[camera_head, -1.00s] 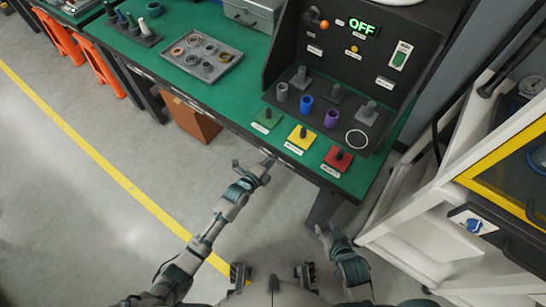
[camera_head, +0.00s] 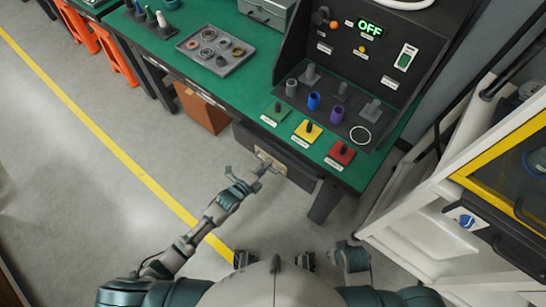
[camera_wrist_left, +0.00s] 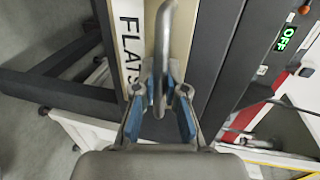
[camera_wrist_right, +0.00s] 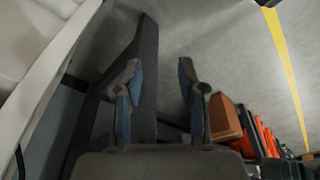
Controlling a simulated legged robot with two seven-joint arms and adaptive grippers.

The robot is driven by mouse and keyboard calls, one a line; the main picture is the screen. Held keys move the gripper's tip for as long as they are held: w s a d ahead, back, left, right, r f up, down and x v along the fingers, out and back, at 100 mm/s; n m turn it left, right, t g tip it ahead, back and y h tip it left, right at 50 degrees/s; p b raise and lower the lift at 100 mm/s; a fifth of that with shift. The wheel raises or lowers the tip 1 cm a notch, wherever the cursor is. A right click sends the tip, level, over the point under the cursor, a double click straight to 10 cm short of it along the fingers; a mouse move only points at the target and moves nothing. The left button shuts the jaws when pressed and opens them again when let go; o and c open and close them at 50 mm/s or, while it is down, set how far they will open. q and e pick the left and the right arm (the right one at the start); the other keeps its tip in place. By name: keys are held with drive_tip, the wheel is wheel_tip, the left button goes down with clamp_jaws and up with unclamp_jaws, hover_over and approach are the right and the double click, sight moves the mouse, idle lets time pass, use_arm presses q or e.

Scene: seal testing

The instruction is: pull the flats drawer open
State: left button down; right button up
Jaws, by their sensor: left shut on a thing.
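The flats drawer (camera_head: 297,167) is a dark-fronted drawer under the green bench's front edge, and its front stands out from the bench. Its pale label plate reads "FLATS" in the left wrist view (camera_wrist_left: 129,42). A grey metal bar handle (camera_wrist_left: 165,40) stands out from that plate. My left gripper (camera_head: 262,168) is at the drawer front, with its blue-padded fingers (camera_wrist_left: 161,105) shut on the handle. My right gripper (camera_wrist_right: 158,105) is open and empty, low at the right, away from the drawer. The drawer's inside cannot be made out.
The green bench (camera_head: 225,93) carries a tray of rings (camera_head: 215,50), a dark test panel (camera_head: 340,110), and green, yellow and red blocks along its front edge. A brown box (camera_head: 202,110) stands below. A white machine (camera_head: 420,215) is at right.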

use_arm(q)
drive_tip(key=f+p+v, duration=0.2)
drive_tip(key=p+v, duration=0.2)
drive_tip(key=v, duration=0.7)
drive_tip(key=s+f+p+v, duration=0.1)
drive_tip(key=p+v, duration=0.3)
drive_tip(key=v, duration=0.8)
drive_tip(key=shift+a+f, duration=0.3)
drive_tip(key=shift+f, duration=0.85)
use_arm(e)
drive_tip(key=s+f, duration=0.3)
drive_tip(key=f, duration=0.7)
drive_tip(key=s+f+g, duration=0.1)
drive_tip(key=s+f, duration=0.3)
drive_tip(key=f, duration=0.7)
drive_tip(key=shift+s+d, duration=0.2)
drive_tip(key=shift+d, duration=0.25)
use_arm(q)
drive_tip(key=c, duration=1.2)
unclamp_jaws()
drive_tip(key=shift+w+r, duration=0.1)
drive_tip(key=shift+w, duration=0.05)
drive_tip(key=v, duration=1.2)
